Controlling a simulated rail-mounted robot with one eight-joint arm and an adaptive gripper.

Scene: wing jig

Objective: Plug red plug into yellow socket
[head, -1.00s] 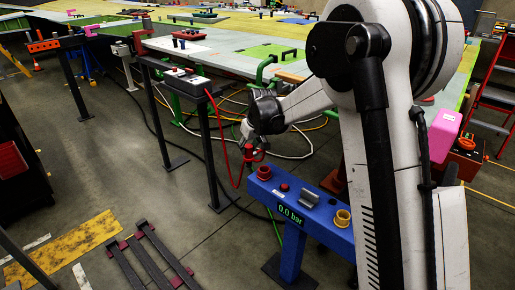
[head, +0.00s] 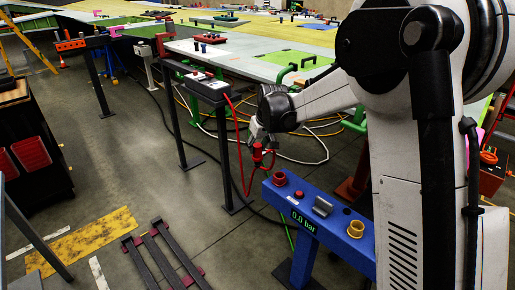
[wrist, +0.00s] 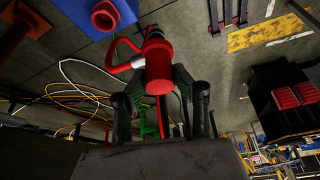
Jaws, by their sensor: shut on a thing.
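My gripper (head: 262,143) is shut on the red plug (head: 258,154), which hangs below it with a red cable. In the wrist view the red plug (wrist: 158,66) sits between the two dark fingers. The yellow socket (head: 356,229) is a round ring on top of the blue stand (head: 340,245), at its near right end. The plug is apart from it, up and to the left, beyond the stand's far left end. The yellow socket is not seen in the wrist view.
A red socket (head: 280,179), a small red button (head: 299,194) and a grey part (head: 322,206) are on the blue stand. The red cable (head: 243,180) loops from a box on a dark stand (head: 207,88). A dark rack (head: 160,262) lies on the floor.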

